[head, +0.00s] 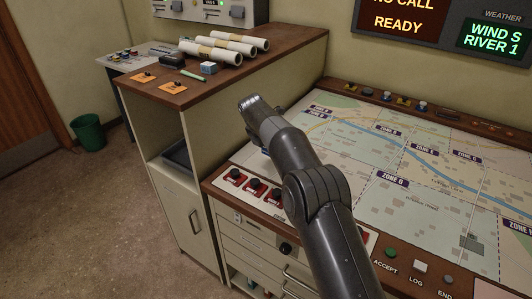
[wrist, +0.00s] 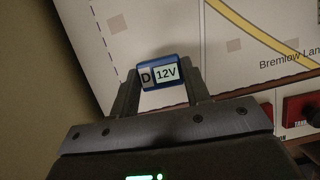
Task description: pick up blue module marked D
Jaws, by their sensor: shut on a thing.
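The blue module marked D (wrist: 158,74) shows in the wrist view, with a white label reading "12V" beside the D. It sits between the two fingers of my gripper (wrist: 163,82), which is shut on it. Behind it in that view lies the pale map surface of the console. In the head view my arm reaches over the left edge of the map console, and its links hide the fingers and most or all of the module.
A wooden-topped cabinet (head: 291,56) stands left of the map console (head: 418,206), higher than it. Red switches (head: 254,187) line the console's near left edge.

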